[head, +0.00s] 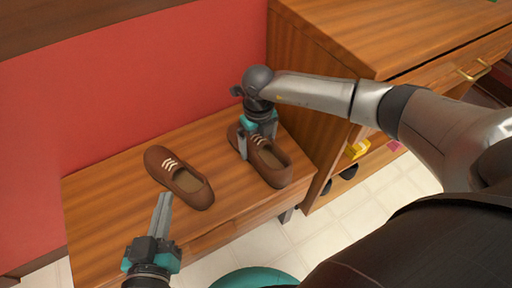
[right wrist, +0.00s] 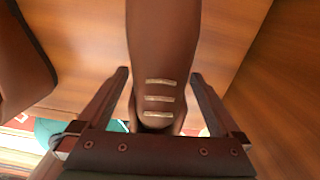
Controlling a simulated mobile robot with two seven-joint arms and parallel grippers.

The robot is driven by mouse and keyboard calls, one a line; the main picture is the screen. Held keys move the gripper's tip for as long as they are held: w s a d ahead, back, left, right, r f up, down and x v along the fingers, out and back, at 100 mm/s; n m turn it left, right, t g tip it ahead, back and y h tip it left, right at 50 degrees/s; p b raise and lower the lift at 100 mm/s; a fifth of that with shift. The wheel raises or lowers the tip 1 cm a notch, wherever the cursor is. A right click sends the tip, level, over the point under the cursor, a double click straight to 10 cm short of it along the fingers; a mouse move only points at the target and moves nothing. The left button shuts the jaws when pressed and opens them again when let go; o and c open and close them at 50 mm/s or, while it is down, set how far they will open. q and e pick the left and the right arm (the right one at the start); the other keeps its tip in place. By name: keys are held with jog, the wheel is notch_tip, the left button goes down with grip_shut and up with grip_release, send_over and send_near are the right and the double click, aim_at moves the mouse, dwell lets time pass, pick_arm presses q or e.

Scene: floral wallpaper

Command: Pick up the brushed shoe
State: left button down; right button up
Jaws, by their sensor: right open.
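Two brown lace-up shoes rest on a low wooden bench (head: 100,200). The left shoe (head: 192,188) stands free. The right shoe (head: 270,170) is under my right gripper (head: 257,140), which points down with its fingers open on either side of the shoe. In the right wrist view this shoe (right wrist: 163,50), with its pale laces, lies between the spread fingers (right wrist: 158,80), with no clear grip on it. My left gripper (head: 163,195) is empty in front of the left shoe, its fingers close together. I cannot tell by look which shoe is brushed.
A wooden cabinet (head: 315,75) stands right beside the bench, close to my right arm. Its lower shelf holds a yellow item (head: 357,149) and dark shoes (head: 348,172). A red wall (head: 150,90) is behind the bench. The bench's left end is clear.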

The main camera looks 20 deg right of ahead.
jog(key=c, duration=1.3)
jog(key=shift+c, duration=0.5)
jog(key=shift+r, duration=0.2)
